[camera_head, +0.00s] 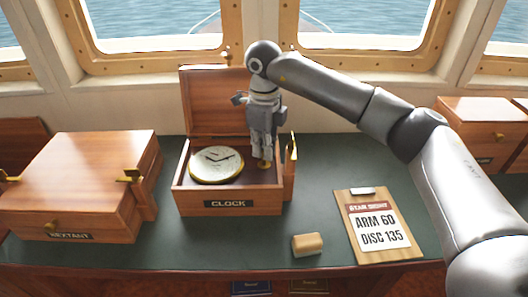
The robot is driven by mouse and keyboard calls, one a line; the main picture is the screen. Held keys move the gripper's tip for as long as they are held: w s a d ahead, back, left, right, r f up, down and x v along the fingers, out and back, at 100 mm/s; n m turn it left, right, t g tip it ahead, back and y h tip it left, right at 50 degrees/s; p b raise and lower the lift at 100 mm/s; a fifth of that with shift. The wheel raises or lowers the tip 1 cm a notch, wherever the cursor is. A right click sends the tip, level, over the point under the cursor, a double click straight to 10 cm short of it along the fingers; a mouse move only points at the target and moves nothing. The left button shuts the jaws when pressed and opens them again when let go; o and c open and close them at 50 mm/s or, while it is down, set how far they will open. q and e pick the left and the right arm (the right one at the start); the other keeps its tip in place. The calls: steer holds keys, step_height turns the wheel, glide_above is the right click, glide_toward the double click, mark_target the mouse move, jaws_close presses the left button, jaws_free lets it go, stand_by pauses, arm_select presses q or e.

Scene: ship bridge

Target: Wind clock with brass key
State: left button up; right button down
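The clock (216,164), with a round pale dial, dark hands and a brass rim, lies face up in the left part of an open wooden box (190,200) labelled CLOCK. The box's lid (212,100) stands raised at the back. My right gripper (263,155) points down into the right part of this box, beside the clock. A small brass piece (263,163), perhaps the key, shows right at its fingertips. The fingers are close together, but I cannot tell whether they grip the piece. My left gripper is out of view.
A closed box labelled SEXTANT (85,180) stands at the left. A clipboard (372,225) reading ARM 60, DISC 135 and a small wooden block (307,245) lie in front at the right. Another wooden box (482,130) stands at the far right. Green tabletop (200,245) is bare in front.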

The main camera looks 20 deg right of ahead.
steer(key=n+b, duration=0.1)
steer(key=n, duration=0.4)
steer(key=shift+n, duration=0.3)
steer(key=n+b, duration=0.1)
steer(key=n, duration=1.1)
steer(key=shift+r+n, duration=0.1)
steer(key=shift+n, duration=0.2)
steer(key=n, duration=0.5)
steer(key=shift+w+n, duration=0.1)
steer(key=shift+n, duration=0.3)
steer(key=c, duration=1.7)
jaws_free()
steer(key=shift+o, duration=0.2)
